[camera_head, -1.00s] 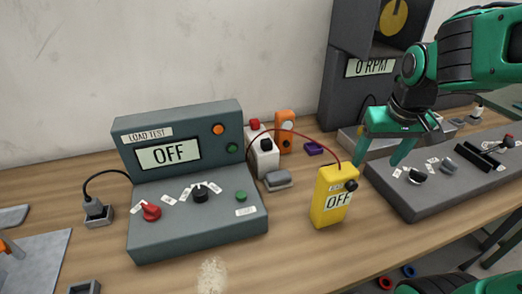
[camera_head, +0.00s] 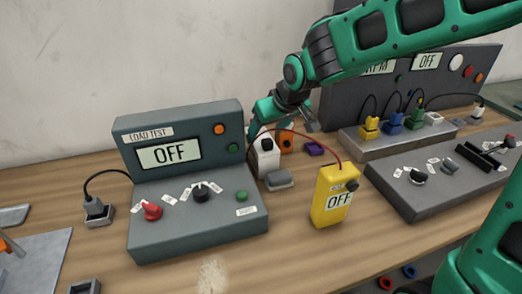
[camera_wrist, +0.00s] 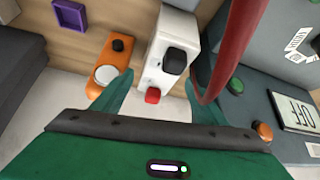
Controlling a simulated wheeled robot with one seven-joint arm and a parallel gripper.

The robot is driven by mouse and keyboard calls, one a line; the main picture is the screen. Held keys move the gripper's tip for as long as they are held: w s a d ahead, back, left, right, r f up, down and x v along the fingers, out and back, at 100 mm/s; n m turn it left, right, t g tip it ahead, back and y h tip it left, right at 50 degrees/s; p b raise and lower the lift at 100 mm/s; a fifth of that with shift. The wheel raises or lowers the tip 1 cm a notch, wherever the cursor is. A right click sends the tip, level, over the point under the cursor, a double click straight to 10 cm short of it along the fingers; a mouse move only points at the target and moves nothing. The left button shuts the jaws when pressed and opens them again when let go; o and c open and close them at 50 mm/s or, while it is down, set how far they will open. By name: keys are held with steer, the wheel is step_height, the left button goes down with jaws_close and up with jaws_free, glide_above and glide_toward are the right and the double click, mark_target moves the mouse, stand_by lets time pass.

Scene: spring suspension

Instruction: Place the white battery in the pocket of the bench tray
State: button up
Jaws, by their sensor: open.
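An orange battery (camera_head: 286,138) stands close beside the white one, also in the wrist view (camera_wrist: 110,68). A purple holder (camera_head: 314,149) sits to the right. A red cable (camera_wrist: 228,50) runs close to my right finger. The yellow meter (camera_head: 331,197) and load-test console (camera_head: 195,225) stand in front.

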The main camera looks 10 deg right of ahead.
steer(key=shift+x, duration=2.7)
steer(key=shift+c, duration=0.5)
jaws_close()
steer(key=shift+w+a+r, duration=0.1)
steer(key=shift+r, duration=0.1)
